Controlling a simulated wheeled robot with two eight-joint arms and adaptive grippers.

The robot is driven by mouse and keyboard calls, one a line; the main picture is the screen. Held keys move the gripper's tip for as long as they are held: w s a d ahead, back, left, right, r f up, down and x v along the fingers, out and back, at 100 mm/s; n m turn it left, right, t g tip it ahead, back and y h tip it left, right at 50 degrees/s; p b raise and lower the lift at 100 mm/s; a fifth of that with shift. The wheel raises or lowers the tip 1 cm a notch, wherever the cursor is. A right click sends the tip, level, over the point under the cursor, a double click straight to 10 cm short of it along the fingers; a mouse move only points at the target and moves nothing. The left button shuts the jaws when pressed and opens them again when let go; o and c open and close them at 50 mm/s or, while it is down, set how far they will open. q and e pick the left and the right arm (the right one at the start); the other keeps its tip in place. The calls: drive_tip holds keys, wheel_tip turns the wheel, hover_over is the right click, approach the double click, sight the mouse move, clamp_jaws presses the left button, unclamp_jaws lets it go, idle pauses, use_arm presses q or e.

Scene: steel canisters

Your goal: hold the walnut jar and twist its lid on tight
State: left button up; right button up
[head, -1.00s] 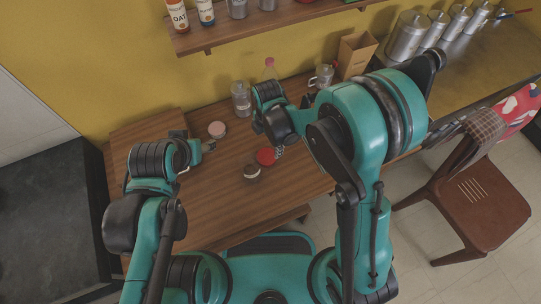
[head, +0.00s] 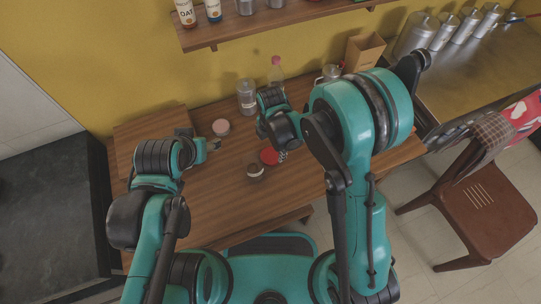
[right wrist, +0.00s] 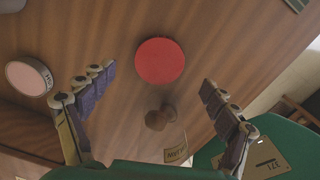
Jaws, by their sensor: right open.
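The walnut jar (head: 255,172) is small and clear with brown contents and stands on the wooden table. In the right wrist view brown walnuts (right wrist: 156,120) and a pale label (right wrist: 177,149) show at the jar, its rim unclear. A round red lid (head: 269,156) is just behind and right of the jar; it looks flat on the table in the right wrist view (right wrist: 160,62). My right gripper (right wrist: 158,82) is open and empty above the lid and jar, its fingers spread either side. My left gripper (head: 214,146) is left of the jar, its fingertips too small to read.
A pink-lidded jar (head: 221,127) stands behind my left gripper. A clear bottle (head: 246,97), a pink-capped bottle (head: 276,70) and a brown box (head: 363,51) line the table's back. A wooden shelf (head: 280,25) hangs above. The table's front centre (head: 215,210) is clear.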

sight(272, 155)
wheel_tip(272, 155, down, 5)
drive_tip(key=b, duration=0.2)
drive_tip(key=shift+w+d+f+b, duration=0.15)
drive_tip(key=shift+b, duration=0.2)
drive_tip(key=shift+c, duration=0.2)
drive_tip(key=c, duration=0.9)
drive_tip(key=shift+r, duration=0.2)
wheel_tip(272, 155, up, 5)
drive_tip(key=p, duration=0.2)
drive_tip(key=shift+f+p, duration=0.2)
drive_tip(key=shift+p, duration=0.1)
drive_tip(key=s+d+r+p, duration=0.1)
drive_tip(key=s+d+r, duration=0.1)
drive_tip(key=d, duration=0.1)
drive_tip(key=s+d+r+p, duration=0.1)
drive_tip(key=s+d+r, duration=0.1)
drive_tip(key=d, duration=0.1)
drive_tip(key=s+d+r+p, duration=0.1)
drive_tip(key=s+d+r, duration=0.1)
drive_tip(key=s+d, duration=0.1)
drive_tip(key=shift+d+r, duration=0.1)
drive_tip(key=shift+d, duration=0.1)
